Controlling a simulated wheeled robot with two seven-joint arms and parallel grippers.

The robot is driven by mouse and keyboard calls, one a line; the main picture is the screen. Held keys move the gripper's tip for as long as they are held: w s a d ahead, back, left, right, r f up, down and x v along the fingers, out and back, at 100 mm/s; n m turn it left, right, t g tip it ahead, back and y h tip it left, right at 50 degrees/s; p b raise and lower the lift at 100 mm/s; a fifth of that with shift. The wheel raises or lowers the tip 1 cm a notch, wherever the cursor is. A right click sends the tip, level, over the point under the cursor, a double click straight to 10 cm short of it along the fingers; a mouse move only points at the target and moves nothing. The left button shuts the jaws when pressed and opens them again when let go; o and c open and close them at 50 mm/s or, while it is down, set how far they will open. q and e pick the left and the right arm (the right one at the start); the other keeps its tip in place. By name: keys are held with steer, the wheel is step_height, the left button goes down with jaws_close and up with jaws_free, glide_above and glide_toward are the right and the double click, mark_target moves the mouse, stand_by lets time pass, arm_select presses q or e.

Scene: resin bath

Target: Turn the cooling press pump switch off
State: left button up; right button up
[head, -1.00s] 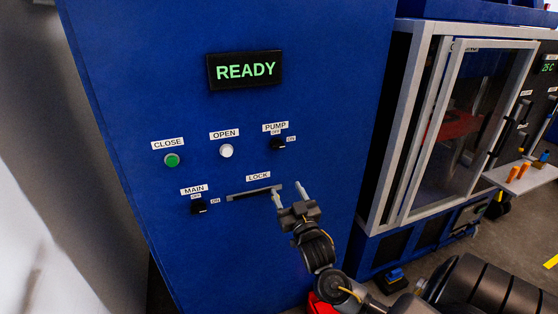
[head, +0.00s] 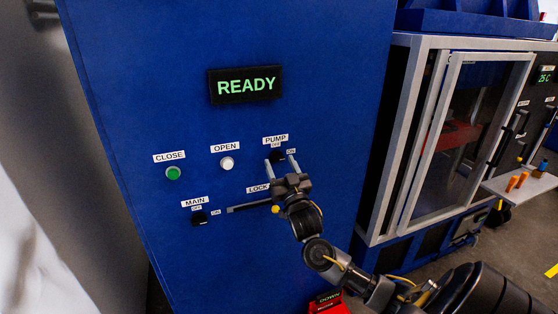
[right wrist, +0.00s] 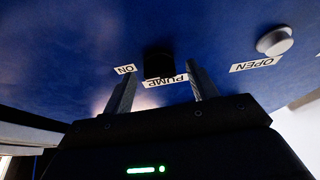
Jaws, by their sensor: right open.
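The cooling press pump switch (head: 279,155) is a small black knob on the blue panel, under the PUMP label, with OFF above it and ON to its right. Its pointing direction is too dark to tell. My right gripper (head: 280,163) is open, its two fingers reaching up toward the panel on either side of the knob. In the right wrist view the knob (right wrist: 158,64) shows upside down with its labels, between and just beyond the open fingertips (right wrist: 161,74). I see no contact. My left gripper is not in view.
The OPEN button (head: 227,163) is white and the CLOSE button (head: 173,173) green, both left of the switch. The MAIN switch (head: 199,218) and the LOCK slot (head: 245,207) with a yellow knob are below. A READY display (head: 246,85) is above. A framed glass door (head: 465,140) stands right.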

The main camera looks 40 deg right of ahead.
steer(key=shift+w+d+r, duration=0.2)
steer(key=shift+w+r, duration=0.05)
steer(key=shift+w, duration=0.3)
steer(key=c, duration=1)
